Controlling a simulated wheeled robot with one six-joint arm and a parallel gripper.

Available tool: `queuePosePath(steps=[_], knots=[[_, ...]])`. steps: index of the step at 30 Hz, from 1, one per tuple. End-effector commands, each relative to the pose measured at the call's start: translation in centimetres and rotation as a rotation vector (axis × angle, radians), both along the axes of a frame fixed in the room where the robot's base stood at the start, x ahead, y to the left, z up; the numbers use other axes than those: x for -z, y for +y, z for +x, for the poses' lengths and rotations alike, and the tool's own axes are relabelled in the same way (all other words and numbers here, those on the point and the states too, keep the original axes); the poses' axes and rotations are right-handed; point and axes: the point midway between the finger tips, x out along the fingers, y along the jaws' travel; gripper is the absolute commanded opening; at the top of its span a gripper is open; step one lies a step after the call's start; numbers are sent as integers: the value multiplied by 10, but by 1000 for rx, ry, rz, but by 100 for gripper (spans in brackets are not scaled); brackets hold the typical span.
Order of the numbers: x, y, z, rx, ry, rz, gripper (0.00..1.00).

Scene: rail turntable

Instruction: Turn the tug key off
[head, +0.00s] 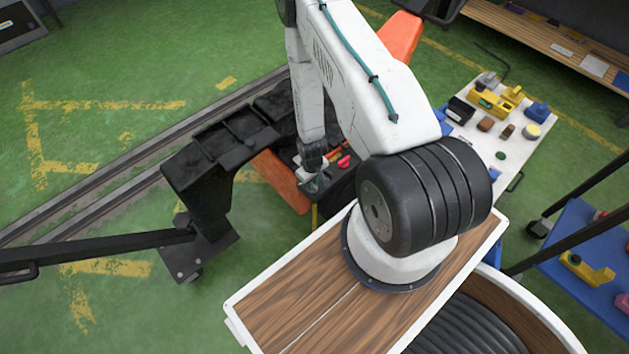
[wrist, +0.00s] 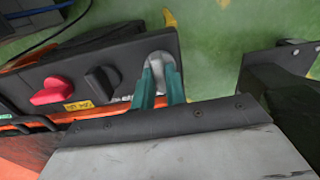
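In the wrist view, the dark control panel (wrist: 130,63) of the orange-sided tug carries a red knob (wrist: 51,92), a black knob (wrist: 103,82) and a pale grey round fitting (wrist: 157,60), which seems to be the key switch. My gripper (wrist: 160,75) has its two teal fingers at this fitting, one on each side of its near part. A gap shows between the fingers. The key itself is not clear, and I cannot tell whether the fingers touch it. In the head view my gripper (head: 316,184) is down at the tug's panel, beside the red knob (head: 344,161).
A black frame (head: 205,170) with a long bar stands left of the tug, over the rail (head: 130,158). A white table (head: 512,157) with small parts and a blue cart (head: 590,265) are at the right. The green floor at the left is open.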

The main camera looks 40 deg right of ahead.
Motion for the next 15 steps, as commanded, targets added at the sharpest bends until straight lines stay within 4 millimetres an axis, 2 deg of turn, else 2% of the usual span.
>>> queuePosePath(steps=[1,2,11,15], knots=[[-1,0,4,-3,-8,-3,27],[-1,-1,4,-3,-7,-3,35],[-2,-1,1,1,-2,-1,35],[-15,-1,1,1,-2,-1,35]])
